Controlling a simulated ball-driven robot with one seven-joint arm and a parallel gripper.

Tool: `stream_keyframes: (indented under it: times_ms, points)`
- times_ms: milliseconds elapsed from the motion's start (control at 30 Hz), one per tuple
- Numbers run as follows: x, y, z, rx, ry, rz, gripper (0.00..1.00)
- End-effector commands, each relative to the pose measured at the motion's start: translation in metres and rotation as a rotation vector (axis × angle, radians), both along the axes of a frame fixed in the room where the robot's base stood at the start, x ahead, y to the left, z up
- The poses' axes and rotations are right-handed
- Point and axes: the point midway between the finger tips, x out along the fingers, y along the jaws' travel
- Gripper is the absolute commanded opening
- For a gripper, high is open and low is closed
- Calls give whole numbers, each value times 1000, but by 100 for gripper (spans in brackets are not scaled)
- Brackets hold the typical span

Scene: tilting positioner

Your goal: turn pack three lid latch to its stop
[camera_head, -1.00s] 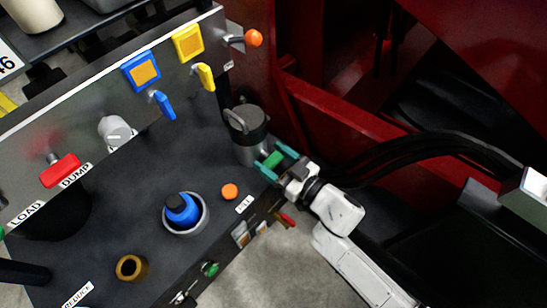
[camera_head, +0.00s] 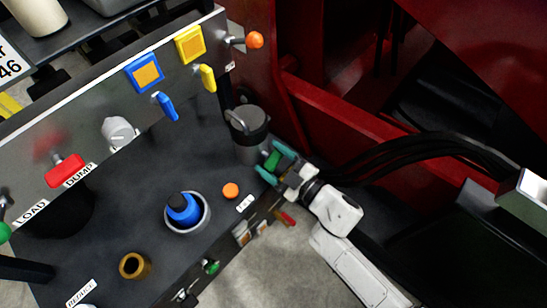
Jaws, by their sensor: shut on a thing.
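A grey canister (camera_head: 247,134) with a lid and a raised loop handle on top stands at the right end of the dark panel. A small green piece (camera_head: 272,160) shows at its lower right side; it looks like the latch, but I cannot read any pack label. My gripper (camera_head: 274,163) is at that side of the canister. Its teal fingers are shut on the green piece, one on each side. The fingers hide part of the piece and where it joins the canister.
A blue-topped part in a grey ring (camera_head: 186,212), an orange knob (camera_head: 230,190) and a brass ring (camera_head: 133,265) sit on the panel. Blue (camera_head: 166,106) and yellow (camera_head: 208,78) levers stick out behind. A red frame (camera_head: 350,100) and black hoses (camera_head: 430,150) lie to the right.

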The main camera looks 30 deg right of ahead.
Motion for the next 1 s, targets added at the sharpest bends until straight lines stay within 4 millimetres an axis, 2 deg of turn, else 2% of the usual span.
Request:
stream_keyframes:
  times_ms: [600,1000]
  points:
    - [-1,2,-5,-556,-178,1,38]
    - [-1,2,-7,-833,-268,1,38]
